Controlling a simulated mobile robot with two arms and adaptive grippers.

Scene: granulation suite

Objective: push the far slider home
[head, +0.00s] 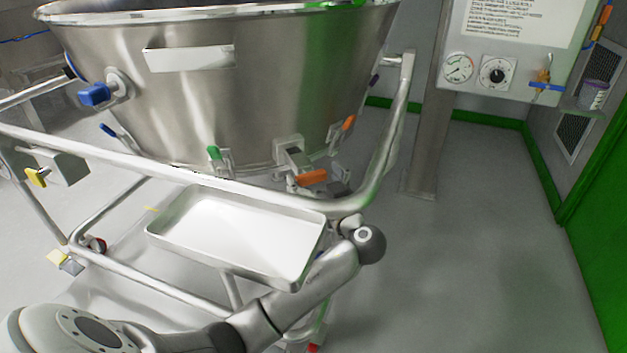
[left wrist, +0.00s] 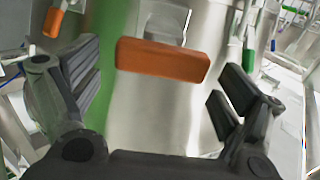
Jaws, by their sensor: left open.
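Several coloured handles sit on brackets around the lower wall of a steel bowl (head: 240,95); I cannot tell which is the far slider. One orange handle (head: 313,177) is low on the front right, and it shows large in the left wrist view (left wrist: 162,60). A second orange handle (head: 348,122) is higher to its right. My left gripper (head: 338,187) is partly hidden by the trolley rail. In the left wrist view its fingers are open on both sides of the low orange handle, with no clear contact. My right gripper is not in view.
The trolley's tubular rail (head: 130,158) runs in front of the bowl. A white shallow tray (head: 235,232) hangs below it, close to my left arm. A green handle (head: 215,153) and blue handle (head: 95,95) are further left. Floor at right is clear.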

